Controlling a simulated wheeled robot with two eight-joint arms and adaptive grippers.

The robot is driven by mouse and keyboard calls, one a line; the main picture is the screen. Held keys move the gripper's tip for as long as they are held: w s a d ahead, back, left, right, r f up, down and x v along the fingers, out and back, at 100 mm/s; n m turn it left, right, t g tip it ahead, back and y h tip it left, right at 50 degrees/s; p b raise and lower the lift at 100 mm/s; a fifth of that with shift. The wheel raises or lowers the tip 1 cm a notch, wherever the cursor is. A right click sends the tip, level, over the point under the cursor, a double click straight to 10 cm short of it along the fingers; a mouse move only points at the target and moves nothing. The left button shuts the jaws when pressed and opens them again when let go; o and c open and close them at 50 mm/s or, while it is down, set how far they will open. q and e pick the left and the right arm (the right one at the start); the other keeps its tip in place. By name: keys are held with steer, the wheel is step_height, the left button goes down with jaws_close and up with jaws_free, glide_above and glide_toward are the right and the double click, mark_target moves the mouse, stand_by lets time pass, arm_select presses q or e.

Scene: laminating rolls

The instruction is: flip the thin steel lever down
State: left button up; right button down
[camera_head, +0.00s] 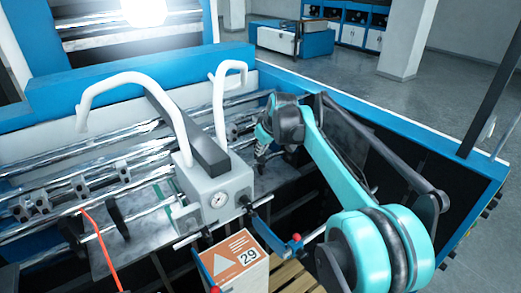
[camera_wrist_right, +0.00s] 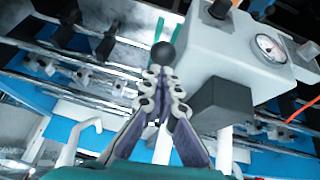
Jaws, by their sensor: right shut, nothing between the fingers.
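A thin steel lever (camera_head: 258,203) with a dark knob sticks out from the right side of the grey gauge box (camera_head: 212,187) in the head view. In the right wrist view its round black knob (camera_wrist_right: 163,52) lies just beyond my fingertips, beside the gauge box (camera_wrist_right: 255,62). My right gripper (camera_head: 260,162) is above the lever, to the right of the box. In the wrist view its fingers (camera_wrist_right: 163,75) are shut with nothing between them. I cannot tell whether the fingertips touch the knob. My left gripper is out of view.
White curved handles (camera_head: 220,100) and a dark bar (camera_head: 188,135) rise around the box. Steel rollers (camera_head: 90,180) run to the left. Blue machine walls (camera_head: 420,135) border the right side.

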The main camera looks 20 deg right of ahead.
steer(key=shift+s+d+f+t+b, duration=0.2)
steer(key=shift+s+f+t+b, duration=0.1)
steer(key=shift+s+f+b, duration=0.35)
steer(key=shift+s+d+f+t+b, duration=0.15)
steer(key=shift+s+f+t+b, duration=0.2)
steer(key=shift+b, duration=0.45)
steer(key=s+d+f+t+y+b, duration=0.1)
steer(key=s+f+t+b, duration=0.1)
steer(key=f+b, duration=0.6)
steer(key=s+d+f+t+y+b, duration=0.1)
steer(key=s+f+t+b, duration=0.2)
steer(key=f+b, duration=0.5)
steer(key=shift+s+f+t, duration=0.15)
steer(key=shift+s+t, duration=0.1)
steer(key=shift+t, duration=0.2)
